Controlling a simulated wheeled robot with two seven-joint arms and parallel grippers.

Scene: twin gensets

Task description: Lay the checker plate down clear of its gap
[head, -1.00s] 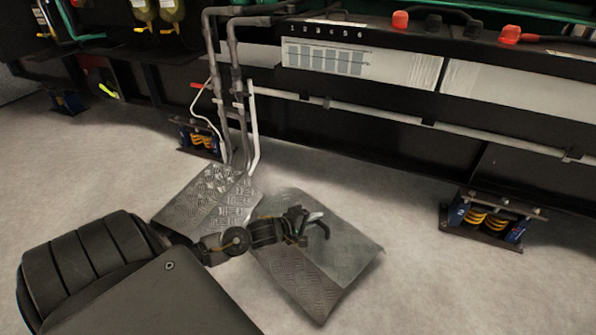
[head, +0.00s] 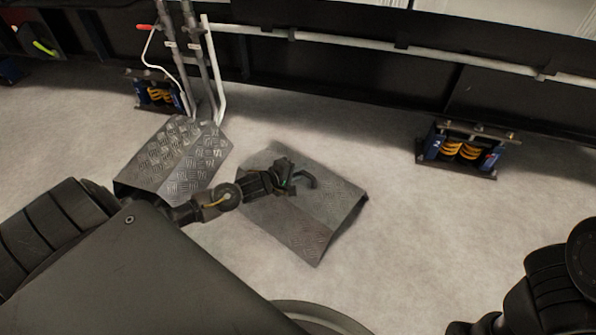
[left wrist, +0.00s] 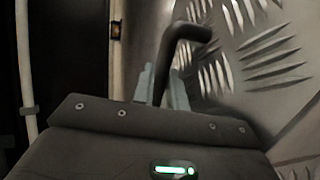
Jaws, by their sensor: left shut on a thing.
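The checker plate (head: 325,188) is a grey, ridge-bent tread plate with a dark hooked handle (head: 304,179). It shows right of the second tread plate, at or just above the floor; I cannot tell if it touches. My left gripper (head: 287,181) is shut on its handle. In the left wrist view the fingers (left wrist: 162,88) grip the dark bent handle (left wrist: 183,36), with the plate's tread (left wrist: 262,55) at right. My right gripper is out of view; only part of my right arm shows at bottom right.
A second bent tread plate (head: 178,160) stands at left, by the foot of the grey and white pipes (head: 213,80). Spring mounts (head: 462,150) (head: 155,92) sit along the genset's dark base rail (head: 340,75). Pale floor right of the held plate is clear.

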